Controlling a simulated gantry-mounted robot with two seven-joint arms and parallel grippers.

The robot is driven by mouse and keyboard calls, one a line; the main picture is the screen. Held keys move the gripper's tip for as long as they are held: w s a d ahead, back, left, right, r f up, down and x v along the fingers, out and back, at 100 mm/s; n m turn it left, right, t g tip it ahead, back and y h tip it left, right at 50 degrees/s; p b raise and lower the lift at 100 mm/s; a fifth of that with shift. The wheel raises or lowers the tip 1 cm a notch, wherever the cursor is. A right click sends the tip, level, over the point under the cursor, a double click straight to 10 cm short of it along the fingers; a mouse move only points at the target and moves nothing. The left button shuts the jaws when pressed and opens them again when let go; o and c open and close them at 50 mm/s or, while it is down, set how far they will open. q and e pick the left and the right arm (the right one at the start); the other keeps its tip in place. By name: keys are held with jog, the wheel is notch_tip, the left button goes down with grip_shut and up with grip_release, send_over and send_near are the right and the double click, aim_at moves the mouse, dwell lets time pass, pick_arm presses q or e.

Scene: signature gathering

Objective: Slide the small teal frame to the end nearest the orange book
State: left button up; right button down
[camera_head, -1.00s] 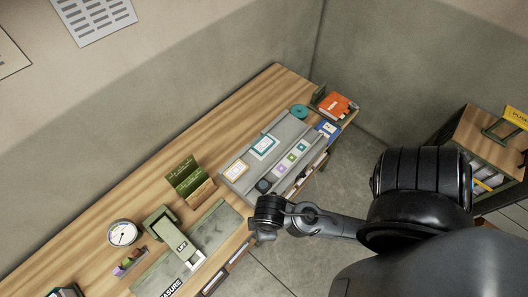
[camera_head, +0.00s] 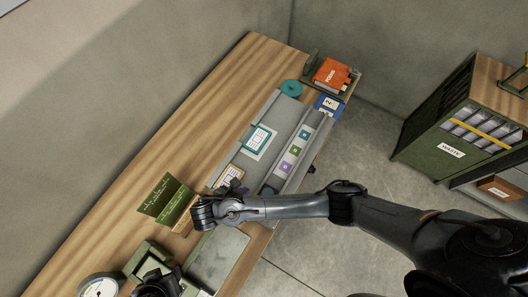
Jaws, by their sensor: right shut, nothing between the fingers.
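The small teal frame (camera_head: 257,139) lies on a white sheet on the grey board (camera_head: 236,156), around its middle. The orange book (camera_head: 331,74) lies beyond the far right end of the board. An orange-yellow frame (camera_head: 231,174) is at the near left end, partly covered by my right gripper (camera_head: 236,186). My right gripper is shut and empty, low over that end and apart from the teal frame. I cannot tell whether it touches the board. A dark shape at the bottom edge looks like my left gripper (camera_head: 160,284); its fingers do not show clearly.
A strip with coloured squares (camera_head: 294,150) runs along the board's right side. A teal roll (camera_head: 291,88) and a blue card (camera_head: 327,104) are near its far end. A green stand (camera_head: 165,198) is left of my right gripper. A round dial (camera_head: 100,287) is at bottom left.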

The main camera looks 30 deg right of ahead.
jog(key=shift+t, duration=0.7)
jog(key=w+r, duration=0.1)
jog(key=w, duration=0.1)
jog(key=w+b, duration=0.1)
jog(key=w+r, duration=0.1)
jog(key=w, duration=0.1)
jog(key=shift+w+a+r, duration=0.15)
jog(key=shift+w+r, duration=0.15)
jog(key=shift+r, duration=0.05)
jog(key=shift+w, duration=0.3)
send_near(255, 154)
notch_tip(255, 154, down, 4)
jog(key=shift+s+r+b, duration=0.15)
jog(key=shift+r+b, duration=0.05)
jog(key=shift+b, duration=0.1)
jog(key=d, duration=0.1)
jog(key=w+d, duration=0.1)
jog(key=shift+w+d+p, duration=0.2)
jog(key=shift+d+p, duration=0.1)
jog(key=shift+d, duration=0.1)
pick_arm(q)
jog(key=shift+s+f, duration=0.25)
jog(key=shift+f, duration=0.65)
pick_arm(e)
jog(key=shift+w+d+f, duration=0.1)
jog(key=shift+w+d, duration=0.15)
jog(key=shift+d, duration=0.2)
